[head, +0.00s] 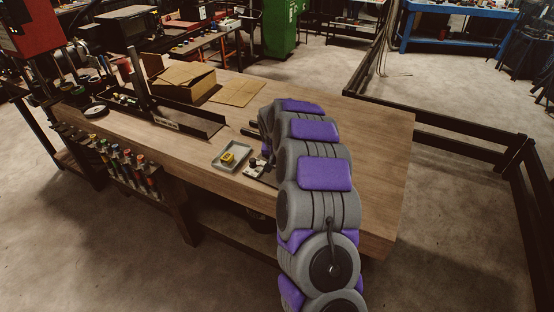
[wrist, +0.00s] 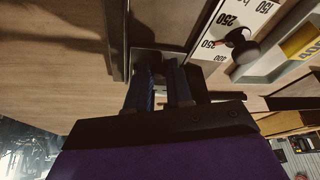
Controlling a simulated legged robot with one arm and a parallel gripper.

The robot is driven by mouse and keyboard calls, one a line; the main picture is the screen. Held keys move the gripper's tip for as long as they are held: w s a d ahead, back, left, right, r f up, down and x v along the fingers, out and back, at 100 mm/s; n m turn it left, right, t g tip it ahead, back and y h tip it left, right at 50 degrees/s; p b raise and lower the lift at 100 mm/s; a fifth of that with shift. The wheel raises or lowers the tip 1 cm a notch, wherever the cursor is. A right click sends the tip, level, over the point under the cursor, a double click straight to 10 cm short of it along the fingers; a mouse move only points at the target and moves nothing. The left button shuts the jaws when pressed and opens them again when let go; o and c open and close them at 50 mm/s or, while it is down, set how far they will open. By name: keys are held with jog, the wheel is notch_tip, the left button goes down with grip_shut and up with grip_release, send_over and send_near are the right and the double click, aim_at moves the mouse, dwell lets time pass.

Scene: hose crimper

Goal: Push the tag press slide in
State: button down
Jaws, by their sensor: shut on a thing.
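The tag press shows in the wrist view as a white plate (wrist: 222,42) with printed numbers such as 250 and 200, and a dark round knob (wrist: 240,45) stands on it. In the head view the press (head: 257,166) is partly hidden behind my arm. My gripper (wrist: 163,75) has its two dark fingers at a grey-dark slide part (wrist: 145,58) just left of the plate. It is shut on this part, though the grip is dim and mostly hidden by the fingers. The gripper's tips are not clear in the head view.
A grey tray (head: 243,149) with a yellow block (head: 228,159) lies left of the press. A cardboard box (head: 180,78), a dark metal channel (head: 193,122) and a rack of coloured-handled tools (head: 128,163) are further left. The bench (head: 378,140) is bare right of my arm.

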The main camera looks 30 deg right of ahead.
jog(key=shift+r, duration=0.1)
jog(key=c, duration=1.2)
grip_release()
jog(key=shift+w+d, duration=0.15)
jog(key=shift+w, duration=0.05)
jog(key=shift+o, duration=0.9)
jog(key=shift+s, duration=0.1)
jog(key=shift+s, duration=0.1)
